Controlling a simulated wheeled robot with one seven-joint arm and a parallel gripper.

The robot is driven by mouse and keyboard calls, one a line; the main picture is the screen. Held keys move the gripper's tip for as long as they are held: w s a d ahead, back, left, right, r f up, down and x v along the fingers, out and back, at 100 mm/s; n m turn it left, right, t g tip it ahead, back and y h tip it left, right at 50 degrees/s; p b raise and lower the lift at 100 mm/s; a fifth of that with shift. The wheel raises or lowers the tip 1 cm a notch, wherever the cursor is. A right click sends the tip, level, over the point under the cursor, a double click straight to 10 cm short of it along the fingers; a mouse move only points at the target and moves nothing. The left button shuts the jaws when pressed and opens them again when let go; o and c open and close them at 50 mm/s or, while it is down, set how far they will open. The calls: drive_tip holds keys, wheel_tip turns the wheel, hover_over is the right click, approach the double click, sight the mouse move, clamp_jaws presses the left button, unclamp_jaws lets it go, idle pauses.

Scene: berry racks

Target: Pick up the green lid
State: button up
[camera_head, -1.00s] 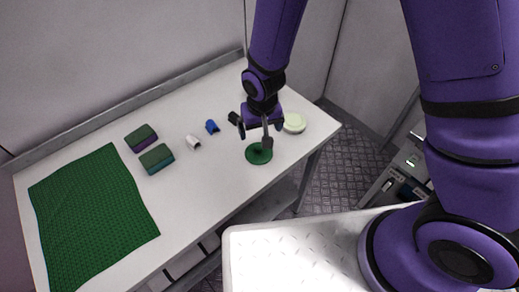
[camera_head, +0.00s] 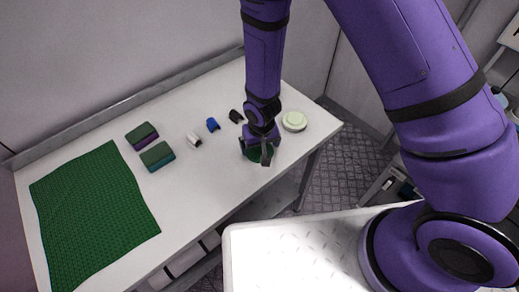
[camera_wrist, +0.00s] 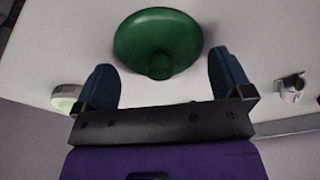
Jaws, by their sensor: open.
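The green lid (camera_wrist: 158,36) is a round disc with a knob in its middle, lying on the white table. In the wrist view it shows whole, at the top centre. My gripper (camera_wrist: 163,75) is open, with one dark finger on each side of the knob's line and nothing between the tips that I can see held. In the head view my gripper (camera_head: 257,155) is low over the green lid (camera_head: 252,154) and hides most of it. Whether the fingers touch the lid or table cannot be told.
A pale green round container (camera_head: 294,121) stands close to the right of my gripper. Black (camera_head: 236,116), blue (camera_head: 213,125) and white (camera_head: 193,139) small pieces lie to the left. Two sponges (camera_head: 157,157) and a green mat (camera_head: 90,215) lie farther left.

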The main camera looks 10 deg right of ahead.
drive_tip(key=shift+f, duration=0.55)
drive_tip(key=shift+c, duration=0.5)
drive_tip(key=c, duration=1)
